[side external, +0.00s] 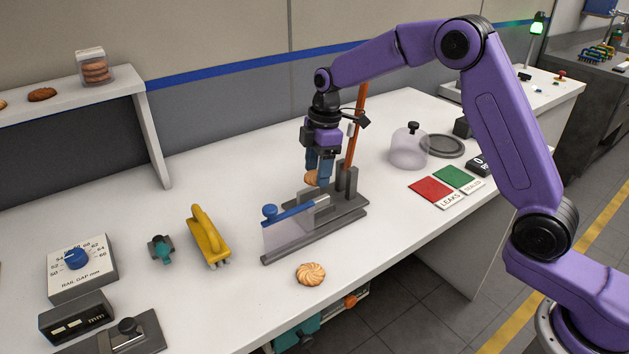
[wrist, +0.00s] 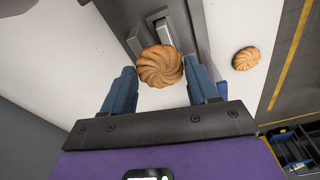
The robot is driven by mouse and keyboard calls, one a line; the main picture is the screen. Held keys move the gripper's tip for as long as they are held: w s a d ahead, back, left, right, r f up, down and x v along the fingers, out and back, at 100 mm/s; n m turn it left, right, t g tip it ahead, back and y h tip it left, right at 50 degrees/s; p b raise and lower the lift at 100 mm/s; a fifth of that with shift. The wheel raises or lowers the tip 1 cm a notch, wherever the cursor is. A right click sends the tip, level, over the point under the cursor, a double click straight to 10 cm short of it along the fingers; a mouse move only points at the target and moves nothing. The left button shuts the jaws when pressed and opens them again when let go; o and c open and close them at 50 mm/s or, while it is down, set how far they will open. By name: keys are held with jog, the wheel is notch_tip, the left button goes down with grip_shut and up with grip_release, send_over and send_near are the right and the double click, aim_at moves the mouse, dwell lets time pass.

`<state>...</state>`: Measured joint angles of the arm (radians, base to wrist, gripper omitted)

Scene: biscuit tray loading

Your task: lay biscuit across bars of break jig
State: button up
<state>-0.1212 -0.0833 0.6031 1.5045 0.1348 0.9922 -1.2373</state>
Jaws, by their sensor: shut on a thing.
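A round swirled biscuit (wrist: 159,66) is held between the two blue fingers of my gripper (wrist: 163,84). In the side view my gripper (side external: 319,176) points down over the break jig, and the biscuit (side external: 311,178) shows at its fingertips. The break jig (side external: 342,217) is a grey base with upright blocks, a clear guard and a blue knob. In the wrist view its grey bars (wrist: 162,32) lie just beyond the biscuit and are partly hidden by it. I cannot tell whether the biscuit touches the bars.
A second swirled biscuit (side external: 311,273) lies on the table in front of the jig. An orange lever (side external: 357,125) rises behind the jig near my gripper. A yellow-handled tool (side external: 208,237) stands to the left. Red (side external: 430,190) and green cards lie to the right.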

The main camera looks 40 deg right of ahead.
aim_at(316, 171)
jog(key=shift+w+a+f, duration=0.15)
jog(key=shift+w+f, duration=0.3)
jog(key=shift+f, duration=1.7)
jog(key=shift+f, duration=0.1)
jog(key=o, duration=0.7)
jog(key=r, duration=0.4)
jog(key=d+r, duration=0.1)
jog(key=r, duration=0.7)
jog(key=shift+s+d+r, duration=0.1)
jog(key=shift+d, duration=0.15)
jog(key=shift+s, duration=0.1)
